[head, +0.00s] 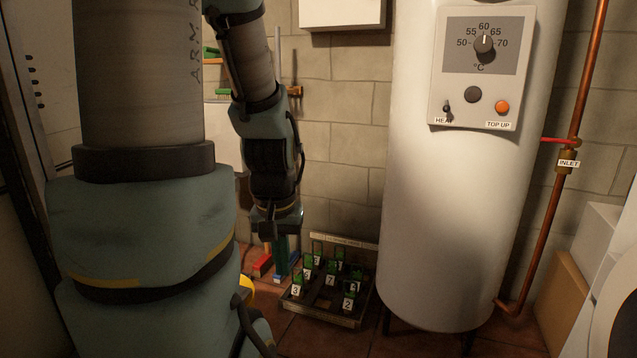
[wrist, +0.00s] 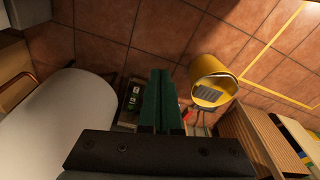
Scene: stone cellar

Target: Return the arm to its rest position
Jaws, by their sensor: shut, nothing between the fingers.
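My arm stands in the left half of the head view, with its upper links large in front and the forearm hanging down behind them. My gripper (head: 281,262) points down in the head view, left of the tray of numbered tags. In the wrist view my gripper (wrist: 159,82) shows as two green fingers lying together, with nothing between them. The fingers point toward the tiled floor. What lies straight behind the fingers is hidden.
A white boiler (head: 440,210) with a dial panel stands right of my gripper. A low tray (head: 318,313) of numbered tags is on the floor. The wrist view shows a yellow bucket (wrist: 213,70) and a wooden crate (wrist: 250,135). A copper pipe (head: 560,190) runs up the right.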

